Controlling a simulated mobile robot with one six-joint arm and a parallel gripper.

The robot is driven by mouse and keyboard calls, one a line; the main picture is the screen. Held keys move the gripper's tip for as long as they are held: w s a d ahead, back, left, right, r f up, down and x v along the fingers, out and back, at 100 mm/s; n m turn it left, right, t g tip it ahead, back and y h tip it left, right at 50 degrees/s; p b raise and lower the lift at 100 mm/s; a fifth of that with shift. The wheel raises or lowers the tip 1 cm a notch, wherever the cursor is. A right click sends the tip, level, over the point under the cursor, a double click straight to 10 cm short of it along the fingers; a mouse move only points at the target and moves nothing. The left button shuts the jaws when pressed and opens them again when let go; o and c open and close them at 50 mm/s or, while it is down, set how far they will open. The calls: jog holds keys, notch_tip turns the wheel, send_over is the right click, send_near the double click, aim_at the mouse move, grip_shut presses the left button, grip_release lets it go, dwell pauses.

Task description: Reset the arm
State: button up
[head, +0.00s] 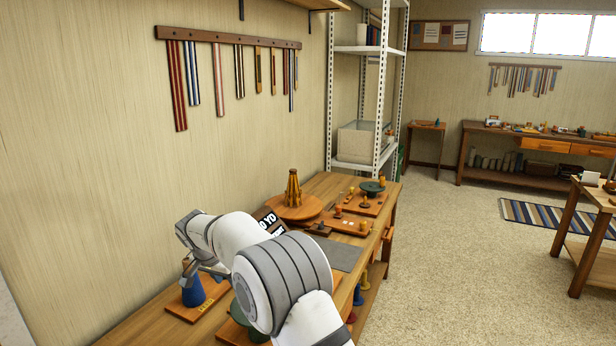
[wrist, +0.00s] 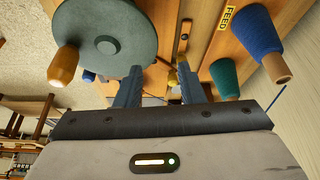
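My gripper (wrist: 159,78) shows in the wrist view with its two dark fingers apart and nothing held between them. In the head view my white arm reaches over the near part of the wooden bench (head: 142,325), bent, and my gripper (head: 190,268) hangs down close to a blue cone (head: 193,291). Much of the gripper is hidden there by the wrist. In the wrist view the blue cone (wrist: 257,28) and a green cone (wrist: 224,76) lie right of the fingers. A green disc (wrist: 88,28) with an orange-yellow peg (wrist: 64,64) is at the left.
A board with a FEED label (wrist: 231,14) bears the cones. Farther along the bench are a grey mat (head: 343,257), a round wooden stand (head: 285,209) with a brass-coloured cone (head: 293,188), and small pegboards (head: 350,224). The wall is left; carpet (head: 450,250) is open to the right.

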jog(key=shift+n+g, duration=0.4)
jog(key=shift+n, duration=0.1)
jog(key=s+d+r, duration=0.1)
jog(key=d+r, duration=0.1)
jog(key=d, duration=0.2)
jog(key=s+d+r, duration=0.1)
jog(key=d+r, duration=0.1)
jog(key=d, duration=0.3)
jog(key=s+d+r, duration=0.1)
jog(key=d+r, duration=0.1)
jog(key=d, duration=0.2)
jog(key=shift+s+d+b, duration=0.25)
jog(key=shift+d+b, duration=0.15)
jog(key=s+d+r+n+y+b, duration=0.1)
jog(key=s+d+r+n, duration=0.15)
jog(key=s+d, duration=1.55)
jog(key=s+d+f, duration=0.2)
jog(key=s, duration=0.4)
jog(key=s+d+f+b, duration=0.1)
jog(key=s+d+f, duration=0.1)
jog(key=s, duration=0.5)
jog(key=shift+s+d+f+g+y, duration=0.2)
jog(key=shift+d+f+g+y, duration=0.15)
jog(key=shift+d, duration=0.4)
